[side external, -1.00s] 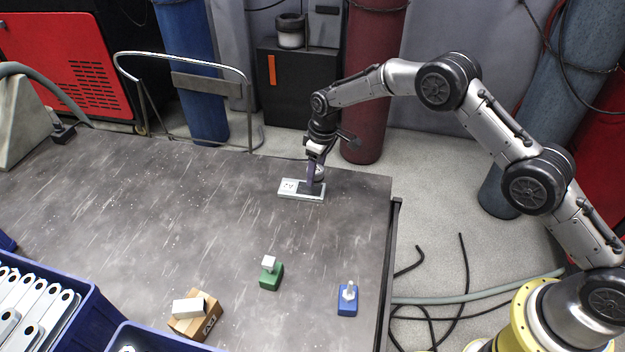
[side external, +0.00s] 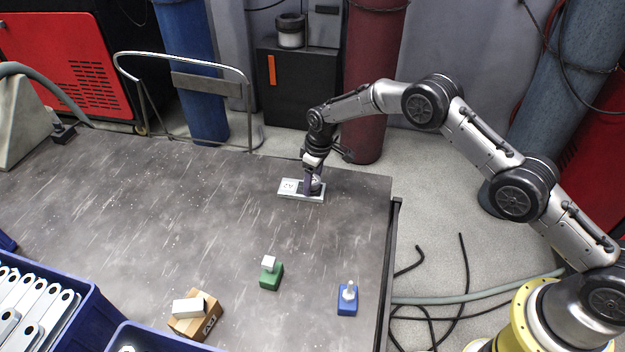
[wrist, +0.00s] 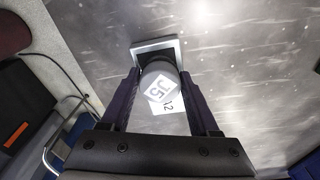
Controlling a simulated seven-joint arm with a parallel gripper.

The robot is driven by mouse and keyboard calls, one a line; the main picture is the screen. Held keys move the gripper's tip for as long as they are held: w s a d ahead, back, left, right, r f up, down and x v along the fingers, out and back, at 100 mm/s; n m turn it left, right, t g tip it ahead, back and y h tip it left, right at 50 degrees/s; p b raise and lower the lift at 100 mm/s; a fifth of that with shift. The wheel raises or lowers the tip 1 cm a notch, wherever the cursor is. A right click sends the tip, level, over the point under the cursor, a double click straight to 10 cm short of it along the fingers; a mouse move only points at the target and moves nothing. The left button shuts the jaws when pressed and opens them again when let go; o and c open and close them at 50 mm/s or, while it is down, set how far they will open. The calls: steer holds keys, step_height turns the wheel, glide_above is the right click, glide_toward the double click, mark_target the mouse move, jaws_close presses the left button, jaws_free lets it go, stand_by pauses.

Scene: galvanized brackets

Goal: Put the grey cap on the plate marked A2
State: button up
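The plate marked A2 (side external: 287,194) lies flat near the far right of the table, with a white label and a dark square area. In the wrist view its pale rim (wrist: 154,45) shows around the dark area. In the side view my gripper (side external: 313,187) is low over the plate's dark half. I cannot tell whether the cap touches the plate.
A green block with a white cube (side external: 268,276) and a blue block with a pale peg (side external: 347,300) stand toward the front. A cardboard box (side external: 200,318) carries a white box. Blue crates (side external: 85,325), one with metal brackets, are front left. The table's middle is clear.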

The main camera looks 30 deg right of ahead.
mark_target(317, 181)
steer(key=o, duration=0.3)
steer(key=shift+r, duration=0.1)
steer(key=r, duration=0.4)
steer(key=s+r, duration=0.1)
steer(key=r, duration=0.7)
steer(key=shift+s+d, duration=0.15)
steer(key=shift+d, duration=0.25)
